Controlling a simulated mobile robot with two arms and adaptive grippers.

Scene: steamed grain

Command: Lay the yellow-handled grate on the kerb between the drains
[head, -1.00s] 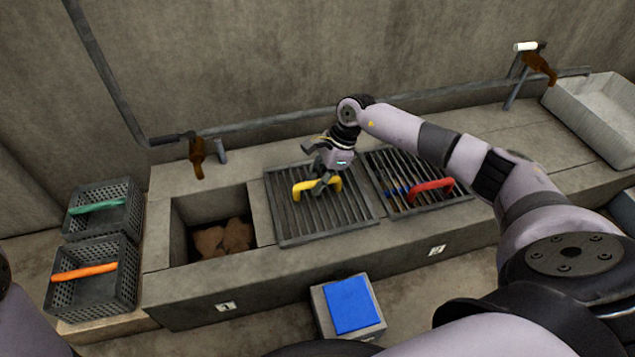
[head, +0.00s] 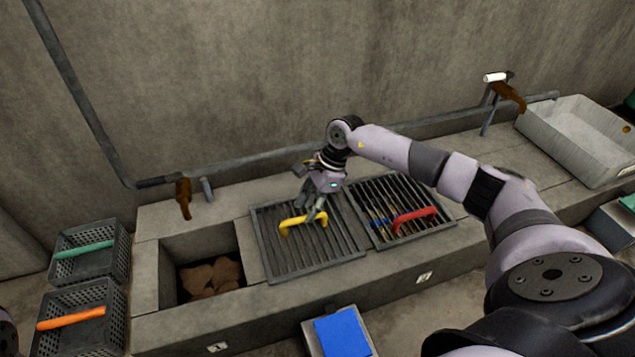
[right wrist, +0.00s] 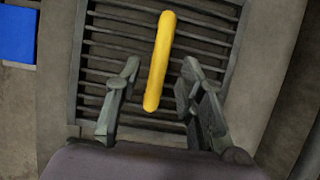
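The yellow-handled grate (head: 274,258) lies flat on the kerb between the open left drain (head: 167,270) and the red-handled grate (head: 384,243). Its yellow handle (head: 303,222) stands up from the bars. My right gripper (head: 309,204) is just above this handle, fingers pointing down. In the right wrist view the yellow handle (right wrist: 158,62) shows between the two spread fingers (right wrist: 160,78), apart from both. The right gripper is open and empty. My left gripper is not in view.
Brown lumps (head: 210,278) lie in the open left drain. Dark crates with a green handle (head: 83,249) and an orange handle (head: 71,318) stand at left. A block with a blue top (head: 342,334) stands in front. A pale basin (head: 575,135) is at far right.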

